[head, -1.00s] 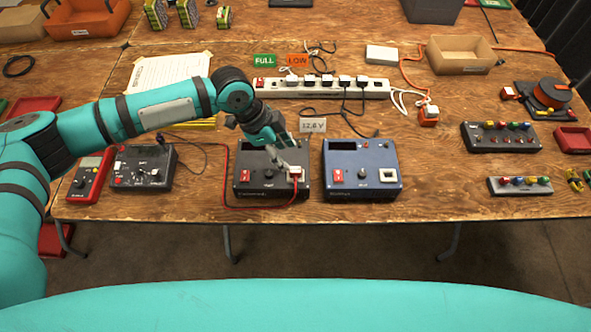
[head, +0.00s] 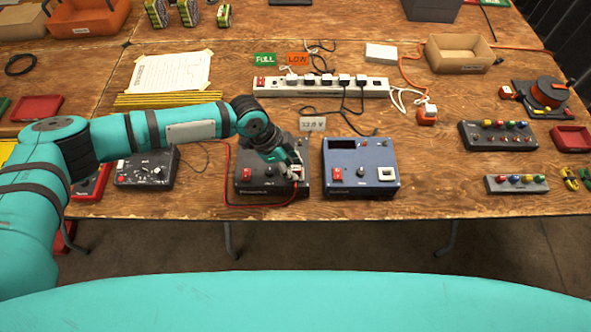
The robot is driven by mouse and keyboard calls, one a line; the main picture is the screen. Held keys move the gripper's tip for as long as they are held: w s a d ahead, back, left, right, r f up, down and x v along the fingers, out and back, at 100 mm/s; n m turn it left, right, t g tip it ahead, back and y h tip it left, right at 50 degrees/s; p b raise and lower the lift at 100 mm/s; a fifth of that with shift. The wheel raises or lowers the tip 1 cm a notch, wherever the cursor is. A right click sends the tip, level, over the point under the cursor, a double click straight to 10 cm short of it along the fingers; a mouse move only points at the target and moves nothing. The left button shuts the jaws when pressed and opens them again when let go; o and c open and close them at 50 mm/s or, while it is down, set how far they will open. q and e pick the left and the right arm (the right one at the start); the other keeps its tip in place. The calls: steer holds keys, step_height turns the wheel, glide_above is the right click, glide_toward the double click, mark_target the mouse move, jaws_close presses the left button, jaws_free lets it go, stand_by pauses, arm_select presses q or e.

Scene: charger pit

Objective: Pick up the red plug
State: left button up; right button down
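The black charger (head: 258,179) sits near the table's front edge. A thin red cable (head: 240,205) loops around its left and front and rises to the pale socket at its right front corner. The red plug at that end is too small and too covered by my fingers to make out clearly. My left gripper (head: 295,172) points down at this socket, its fingertips right at the plug. I cannot tell whether the fingers are closed around it. My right gripper is not in view.
A blue charger (head: 361,169) stands close on the right, with an empty-looking pale socket. Behind are a power strip (head: 320,88) with several plugs and a small voltage card (head: 312,123). A black meter box (head: 146,167) stands left, under my arm. Table front right of centre is clear.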

arm_select(q)
jaws_close()
steer(key=shift+r, duration=0.1)
